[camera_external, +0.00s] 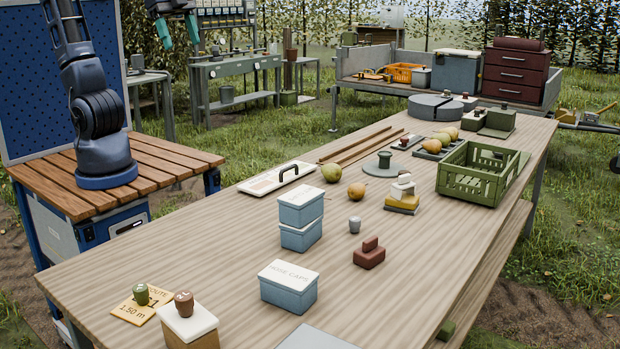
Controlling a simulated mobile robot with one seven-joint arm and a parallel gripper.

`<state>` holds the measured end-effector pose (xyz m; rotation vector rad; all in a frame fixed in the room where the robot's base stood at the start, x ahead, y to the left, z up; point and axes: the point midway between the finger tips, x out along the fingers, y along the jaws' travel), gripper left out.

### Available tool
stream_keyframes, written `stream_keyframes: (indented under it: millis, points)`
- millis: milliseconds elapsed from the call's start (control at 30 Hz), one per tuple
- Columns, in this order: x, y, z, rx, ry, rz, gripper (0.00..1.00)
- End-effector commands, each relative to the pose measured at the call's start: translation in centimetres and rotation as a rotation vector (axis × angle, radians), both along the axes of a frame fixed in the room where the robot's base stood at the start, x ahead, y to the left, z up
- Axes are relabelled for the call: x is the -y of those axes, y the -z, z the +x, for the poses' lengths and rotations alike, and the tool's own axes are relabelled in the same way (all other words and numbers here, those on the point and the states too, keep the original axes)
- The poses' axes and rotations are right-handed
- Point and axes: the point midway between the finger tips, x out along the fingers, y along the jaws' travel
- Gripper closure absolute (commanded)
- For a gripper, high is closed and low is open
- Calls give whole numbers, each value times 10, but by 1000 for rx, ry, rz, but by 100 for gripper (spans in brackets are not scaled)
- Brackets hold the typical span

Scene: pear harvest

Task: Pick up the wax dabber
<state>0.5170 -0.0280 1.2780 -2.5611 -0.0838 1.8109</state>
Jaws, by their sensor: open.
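My gripper (178,32) is at the upper left, high above the ground beyond the wooden table (225,240). Its two teal fingers point down, apart and empty. I cannot tell for sure which thing is the wax dabber. Small knobbed things on the table include a brown-red one (184,303) on a white-lidded box (189,322), a green one (141,293) on a yellow card (135,309), a dark red block with a raised grip (369,253), and a green one (384,158) on a grey disc. My gripper is far from all of these.
Blue boxes with white lids (289,285) stand mid-table, two of them stacked (300,218). A white tray with a black handle (278,177) lies at the table's left edge. The front middle is fairly clear.

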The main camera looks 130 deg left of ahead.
Motion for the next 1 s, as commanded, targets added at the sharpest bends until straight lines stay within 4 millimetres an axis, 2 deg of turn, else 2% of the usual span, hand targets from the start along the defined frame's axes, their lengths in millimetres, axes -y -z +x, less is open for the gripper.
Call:
stream_keyframes:
  millis: [33,233,533,767,1000]
  points:
    - [-8,-1,15,-9,-7,1,33]
    - [-41,-6,71,-33,-22,8,33]
    - [-103,4,151,-68,-44,12,33]
    - [-159,26,207,-95,-59,11,33]
    - [-226,59,258,-121,-76,6,33]
